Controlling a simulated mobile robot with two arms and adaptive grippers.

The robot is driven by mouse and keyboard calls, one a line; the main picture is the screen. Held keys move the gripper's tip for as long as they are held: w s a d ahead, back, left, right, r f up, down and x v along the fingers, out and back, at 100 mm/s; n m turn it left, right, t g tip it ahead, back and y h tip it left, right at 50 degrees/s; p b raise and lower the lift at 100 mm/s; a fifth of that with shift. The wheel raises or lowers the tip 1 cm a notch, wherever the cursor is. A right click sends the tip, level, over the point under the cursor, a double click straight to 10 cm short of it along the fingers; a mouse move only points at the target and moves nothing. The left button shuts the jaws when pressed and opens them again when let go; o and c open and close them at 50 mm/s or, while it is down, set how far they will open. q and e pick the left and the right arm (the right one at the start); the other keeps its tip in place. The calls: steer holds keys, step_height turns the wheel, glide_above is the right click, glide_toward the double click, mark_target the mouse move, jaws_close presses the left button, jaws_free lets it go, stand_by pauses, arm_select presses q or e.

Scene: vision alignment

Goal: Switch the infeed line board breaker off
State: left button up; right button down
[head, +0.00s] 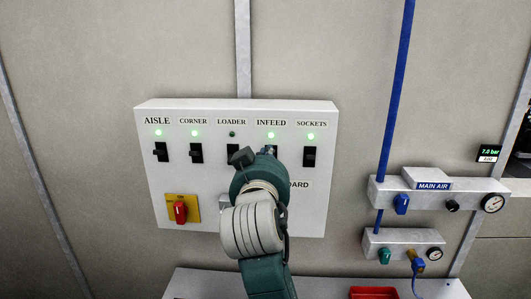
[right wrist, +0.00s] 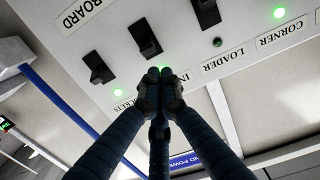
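The white breaker board (head: 155,190) is on the wall in the head view, with a row of black switches under name labels. The INFEED label (head: 271,122) has a lit green lamp (head: 271,135) below it. My arm hides most of the infeed breaker in the head view; it shows in the right wrist view as a black switch (right wrist: 145,38). My right gripper (right wrist: 158,75) has its fingertips together, with nothing seen between them. The tips are at the infeed lamp and label, close to the breaker; contact cannot be told. My left gripper is not in view.
The loader breaker (head: 231,153) and sockets breaker (head: 310,157) flank infeed; the loader lamp (head: 232,134) is dark. A red knob on a yellow plate (head: 181,210) is lower left. The main air panel (head: 470,192) and blue pipe (head: 394,90) are right. A red tray (head: 373,293) is below.

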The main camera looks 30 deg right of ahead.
steer(key=p+x, duration=0.1)
steer(key=x, duration=0.3)
steer(key=shift+w+d, duration=0.15)
steer(key=shift+w, duration=0.1)
steer(key=shift+f, duration=0.1)
